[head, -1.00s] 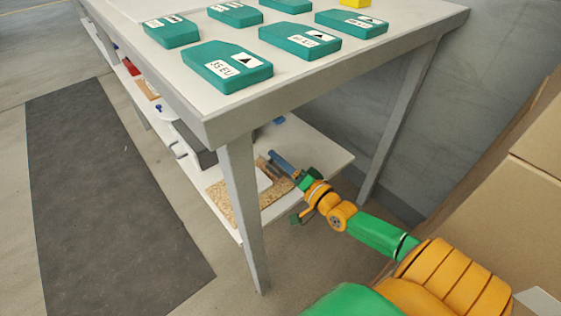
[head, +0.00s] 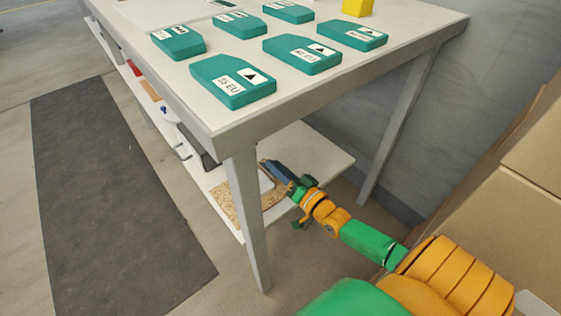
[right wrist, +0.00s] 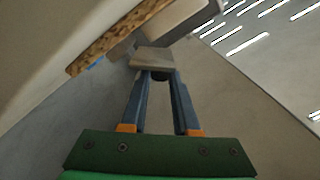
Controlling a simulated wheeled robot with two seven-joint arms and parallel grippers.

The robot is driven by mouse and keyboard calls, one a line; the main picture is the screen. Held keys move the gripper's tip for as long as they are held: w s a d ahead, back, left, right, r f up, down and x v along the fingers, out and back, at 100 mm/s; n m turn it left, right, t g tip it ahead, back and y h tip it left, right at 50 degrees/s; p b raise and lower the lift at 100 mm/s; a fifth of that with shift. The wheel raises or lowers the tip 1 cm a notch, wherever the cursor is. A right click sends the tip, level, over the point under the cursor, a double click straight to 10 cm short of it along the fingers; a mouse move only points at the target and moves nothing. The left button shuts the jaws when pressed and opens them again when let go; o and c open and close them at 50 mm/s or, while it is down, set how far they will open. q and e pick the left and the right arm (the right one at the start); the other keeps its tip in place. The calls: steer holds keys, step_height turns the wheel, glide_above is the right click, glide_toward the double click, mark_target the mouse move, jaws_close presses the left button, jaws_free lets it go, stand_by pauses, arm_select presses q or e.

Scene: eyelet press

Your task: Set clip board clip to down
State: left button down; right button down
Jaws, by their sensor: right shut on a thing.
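The clip board (head: 238,208), a speckled brown board with white paper on it, lies on the lower shelf under the table. Its brown edge also shows in the right wrist view (right wrist: 118,38). My right gripper (head: 266,166) reaches in over the board's far right part. In the right wrist view its blue-grey fingers (right wrist: 160,78) are close together on a grey flat piece, which looks like the clip (right wrist: 152,58). The fingers hide part of the clip, and the head view does not show its angle clearly. My left gripper is not in view.
The grey table (head: 222,140) stands over the shelf (head: 325,158), with its front leg (head: 248,220) close left of my right arm. Several teal boxes (head: 232,82) and a yellow block (head: 357,7) are on top. Cardboard boxes (head: 535,170) stand at the right.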

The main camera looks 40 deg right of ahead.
steer(key=n, duration=0.1)
steer(key=a+n+p, duration=0.1)
steer(key=n, duration=0.1)
steer(key=shift+a+f+n, duration=0.15)
steer(key=shift+f+n, duration=0.05)
steer(key=shift+n, duration=0.1)
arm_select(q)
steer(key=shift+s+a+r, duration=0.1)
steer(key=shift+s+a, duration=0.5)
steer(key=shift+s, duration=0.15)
arm_select(e)
steer(key=shift+a+f+n, duration=0.25)
steer(key=shift+f+n, duration=0.05)
steer(key=shift+n, duration=0.7)
steer(key=shift+a+f+n, duration=0.25)
steer(key=shift+f+n, duration=0.05)
steer(key=shift+n, duration=0.7)
steer(key=shift+s, duration=0.1)
steer(key=c, duration=0.7)
jaws_free()
